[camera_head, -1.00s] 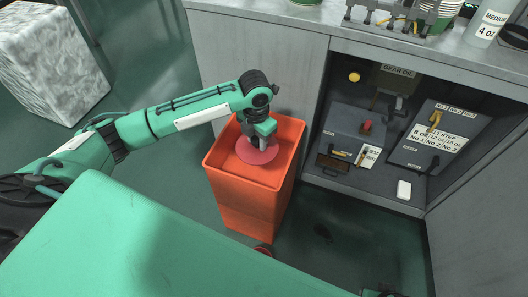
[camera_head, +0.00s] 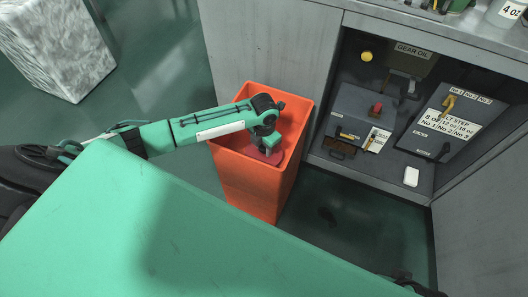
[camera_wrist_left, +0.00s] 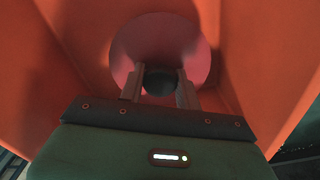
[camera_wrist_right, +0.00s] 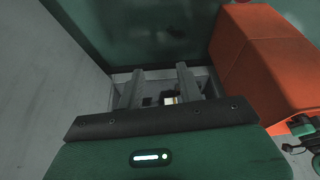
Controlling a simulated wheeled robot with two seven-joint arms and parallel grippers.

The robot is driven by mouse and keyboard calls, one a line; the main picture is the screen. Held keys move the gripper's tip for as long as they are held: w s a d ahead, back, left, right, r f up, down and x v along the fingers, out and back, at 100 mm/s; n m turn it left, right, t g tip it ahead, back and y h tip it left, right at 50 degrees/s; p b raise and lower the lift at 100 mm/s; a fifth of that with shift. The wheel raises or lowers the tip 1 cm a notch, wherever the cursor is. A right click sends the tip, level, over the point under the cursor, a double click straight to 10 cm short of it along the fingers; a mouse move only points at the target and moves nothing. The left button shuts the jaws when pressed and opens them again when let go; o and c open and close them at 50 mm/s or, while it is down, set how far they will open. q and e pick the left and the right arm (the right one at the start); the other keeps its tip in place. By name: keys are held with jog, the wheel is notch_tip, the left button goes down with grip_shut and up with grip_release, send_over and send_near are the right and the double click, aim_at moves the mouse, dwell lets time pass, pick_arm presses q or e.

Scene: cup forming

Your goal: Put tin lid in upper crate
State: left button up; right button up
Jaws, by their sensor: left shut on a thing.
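The tin lid is a red-pink disc (camera_head: 258,155) with a dark knob (camera_wrist_left: 160,83) at its middle. My left gripper (camera_head: 269,145) is shut on that knob and holds the lid inside the upper crate (camera_head: 250,190), an orange open-topped box. In the left wrist view, the lid (camera_wrist_left: 160,42) shows beyond the two fingers with the orange crate walls around it. I cannot tell whether the lid touches the crate floor.
A grey cabinet (camera_head: 270,50) stands close behind the crate, its open shelf (camera_head: 360,185) holding signs, tools and a white block (camera_head: 411,176). A marbled block (camera_head: 58,45) stands at far left. My green body fills the foreground. An orange crate (camera_wrist_right: 262,65) is right of my right gripper.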

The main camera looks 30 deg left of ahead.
aim_at(264, 152)
pick_arm(q)
notch_tip(264, 152, down, 3)
jog(key=shift+f, duration=0.15)
pick_arm(e)
jog(key=shift+v, duration=0.75)
pick_arm(q)
jog(key=shift+f, duration=0.2)
jog(key=o, duration=1)
jog(key=shift+r, duration=0.15)
